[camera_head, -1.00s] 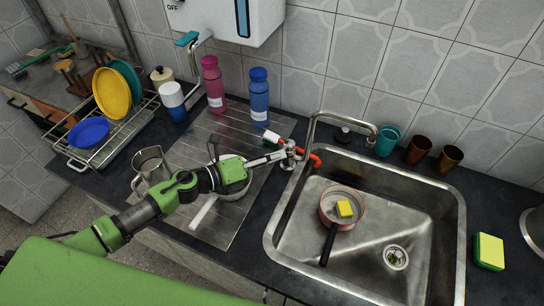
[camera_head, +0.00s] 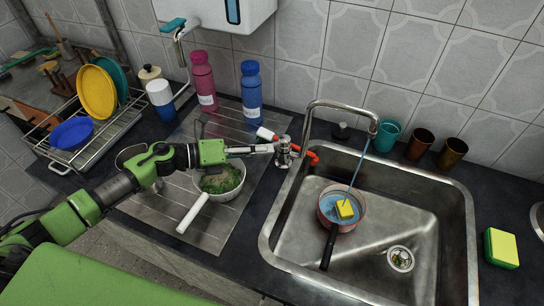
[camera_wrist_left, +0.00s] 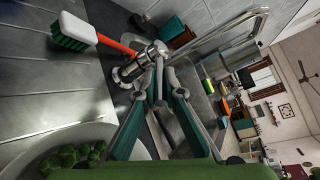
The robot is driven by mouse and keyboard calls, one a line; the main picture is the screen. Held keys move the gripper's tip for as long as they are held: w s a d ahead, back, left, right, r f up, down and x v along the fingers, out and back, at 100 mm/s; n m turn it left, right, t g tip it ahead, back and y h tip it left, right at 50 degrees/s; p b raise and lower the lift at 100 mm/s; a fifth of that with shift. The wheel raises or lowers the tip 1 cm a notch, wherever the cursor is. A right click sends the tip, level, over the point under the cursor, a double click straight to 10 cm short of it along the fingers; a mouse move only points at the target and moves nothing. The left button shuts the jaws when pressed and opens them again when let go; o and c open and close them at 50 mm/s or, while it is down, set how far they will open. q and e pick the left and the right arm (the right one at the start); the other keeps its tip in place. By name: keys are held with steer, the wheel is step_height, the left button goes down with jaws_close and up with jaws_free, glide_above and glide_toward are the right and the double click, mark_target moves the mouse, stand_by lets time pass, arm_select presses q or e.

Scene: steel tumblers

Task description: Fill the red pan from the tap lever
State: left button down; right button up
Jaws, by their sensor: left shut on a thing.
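The red pan (camera_head: 326,216) sits in the left part of the sink (camera_head: 388,205), its black handle pointing to the near side. It holds bluish water and a yellow block (camera_head: 345,209). The steel tap (camera_head: 310,125) arches over the sink, and a thin stream of water (camera_head: 356,160) runs from its spout into the pan. My left gripper (camera_head: 270,149) is at the tap base, shut on the lever; the lever itself is mostly hidden by the fingers. The wrist view shows the fingers (camera_wrist_left: 158,82) closing together at the tap body (camera_wrist_left: 138,66). My right gripper is not in view.
A white-handled pot (camera_head: 221,187) with green food stands under my left arm. A pink bottle (camera_head: 203,80), a blue bottle (camera_head: 251,90) and several cups line the back. A sponge (camera_head: 501,248) lies right of the sink.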

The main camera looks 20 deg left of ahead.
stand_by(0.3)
arm_select(q)
steer(key=c, duration=2.1)
jaws_free()
steer(key=shift+c, duration=0.2)
steer(key=v, duration=1.2)
steer(key=shift+a, duration=0.1)
